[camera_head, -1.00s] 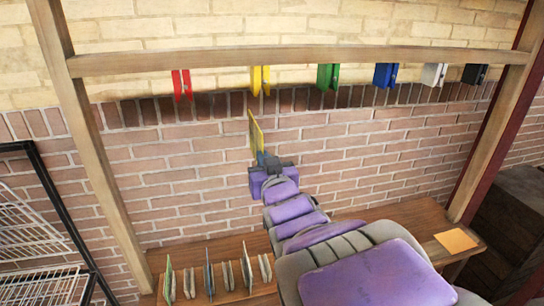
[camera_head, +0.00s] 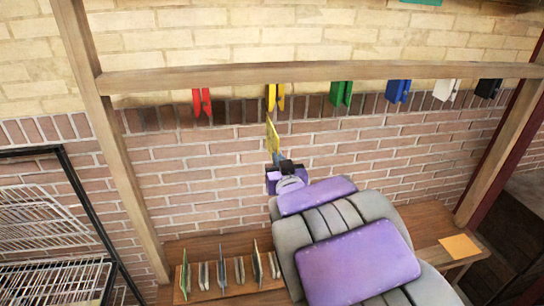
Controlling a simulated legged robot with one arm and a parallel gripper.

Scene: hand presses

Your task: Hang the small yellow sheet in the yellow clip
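The yellow clip (camera_head: 276,97) hangs from the wooden beam, second from the left. The small yellow sheet (camera_head: 272,137) stands upright, seen nearly edge-on, just below the yellow clip. In this view its top edge looks close under the clip; how far apart they are in depth I cannot tell. My gripper (camera_head: 279,161) is shut on the lower end of the sheet. The fingertips are small and partly hidden by my purple and grey arm.
A red clip (camera_head: 202,101) hangs left of the yellow one, and a green clip (camera_head: 341,93) hangs to its right. The beam (camera_head: 320,73) runs above. A wire shelf (camera_head: 50,210) is at left.

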